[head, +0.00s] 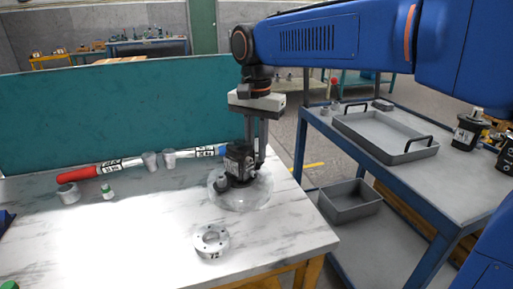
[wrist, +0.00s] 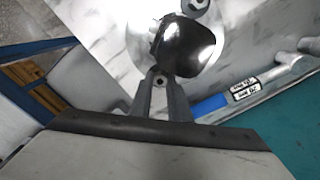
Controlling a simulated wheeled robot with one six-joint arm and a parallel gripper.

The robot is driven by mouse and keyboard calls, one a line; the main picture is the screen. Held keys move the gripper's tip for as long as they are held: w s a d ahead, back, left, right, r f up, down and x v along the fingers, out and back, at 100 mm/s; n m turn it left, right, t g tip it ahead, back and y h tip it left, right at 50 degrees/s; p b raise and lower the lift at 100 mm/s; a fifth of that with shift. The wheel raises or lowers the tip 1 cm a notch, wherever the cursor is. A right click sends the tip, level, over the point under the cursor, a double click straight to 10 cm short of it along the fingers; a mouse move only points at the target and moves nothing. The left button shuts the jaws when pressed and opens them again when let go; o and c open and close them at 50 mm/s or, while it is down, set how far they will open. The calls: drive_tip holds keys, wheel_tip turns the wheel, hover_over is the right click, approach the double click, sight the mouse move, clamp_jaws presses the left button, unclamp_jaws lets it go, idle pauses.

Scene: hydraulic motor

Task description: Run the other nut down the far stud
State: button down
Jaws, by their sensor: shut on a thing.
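In the wrist view my gripper (wrist: 160,78) is shut on a small grey round piece with a dark hole, which looks like the nut (wrist: 160,81). The motor's dark body (wrist: 172,40) lies just beyond the fingertips. The studs are too small or hidden to make out, so I cannot tell how the nut sits on the far stud.
A grey ring flange (head: 210,241) lies in front of the dish. A green-capped bottle (head: 107,192) stands left. A tray cart (head: 385,135) is at right. The table's front left is clear.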

drive_tip(key=m, duration=0.3)
drive_tip(key=shift+m, duration=0.4)
drive_tip(key=m, duration=0.4)
drive_tip(key=shift+f+m, duration=0.1)
drive_tip(key=shift+m, duration=0.2)
drive_tip(key=c, duration=1.9)
unclamp_jaws()
drive_tip(key=shift+o, duration=0.2)
drive_tip(key=n, duration=1)
